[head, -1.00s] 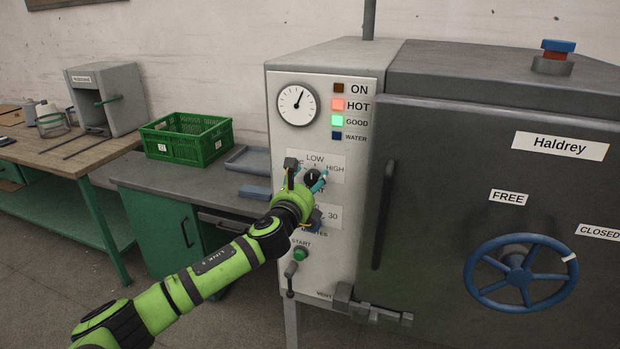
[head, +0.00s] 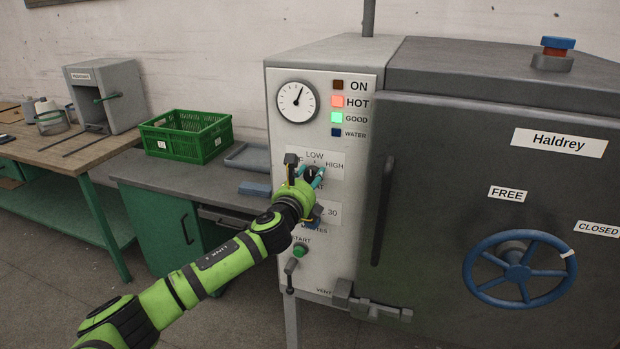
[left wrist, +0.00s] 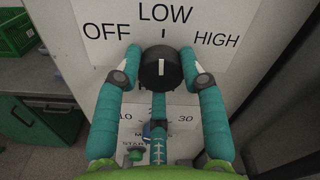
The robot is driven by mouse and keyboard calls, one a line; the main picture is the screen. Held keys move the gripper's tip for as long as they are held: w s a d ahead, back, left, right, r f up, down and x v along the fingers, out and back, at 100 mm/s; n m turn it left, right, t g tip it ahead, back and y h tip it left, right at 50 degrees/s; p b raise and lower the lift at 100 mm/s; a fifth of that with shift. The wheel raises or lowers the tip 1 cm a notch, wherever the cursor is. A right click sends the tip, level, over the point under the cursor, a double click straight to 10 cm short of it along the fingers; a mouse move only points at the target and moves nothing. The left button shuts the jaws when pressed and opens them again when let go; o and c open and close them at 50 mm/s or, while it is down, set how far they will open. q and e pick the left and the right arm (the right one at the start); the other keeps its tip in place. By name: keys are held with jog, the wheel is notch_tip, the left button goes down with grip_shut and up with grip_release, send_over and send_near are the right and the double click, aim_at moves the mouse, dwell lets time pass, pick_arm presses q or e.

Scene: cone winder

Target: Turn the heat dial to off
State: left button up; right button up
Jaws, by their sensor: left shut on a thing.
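The heat dial (left wrist: 155,70) is a round black knob on the white front panel. In the left wrist view its white mark points straight up, at the tick under LOW. OFF is printed to the left and HIGH to the right. My left gripper (left wrist: 160,72) has its teal fingers on both sides of the knob, shut on it. In the head view the dial (head: 311,173) is partly hidden by my left gripper (head: 309,176). My right gripper is not in view.
Below the dial are the minutes dial (left wrist: 152,131), partly hidden by my gripper, and the green start button (head: 300,251). A lever (head: 290,270) hangs under it. The door handle (head: 384,212) stands out just to the right. A green crate (head: 187,143) is on the bench at left.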

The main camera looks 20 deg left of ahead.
pick_arm(q)
jog(key=shift+a+r, duration=0.1)
jog(key=shift+r, duration=0.15)
jog(key=n, duration=0.6)
jog(key=shift+a, duration=0.1)
jog(key=n, duration=0.5)
jog(key=shift+n, duration=0.3)
jog(key=shift+w, duration=0.1)
jog(key=o, duration=1.1)
jog(key=shift+a, duration=0.1)
jog(key=shift+o, duration=0.2)
jog(key=shift+f, duration=0.2)
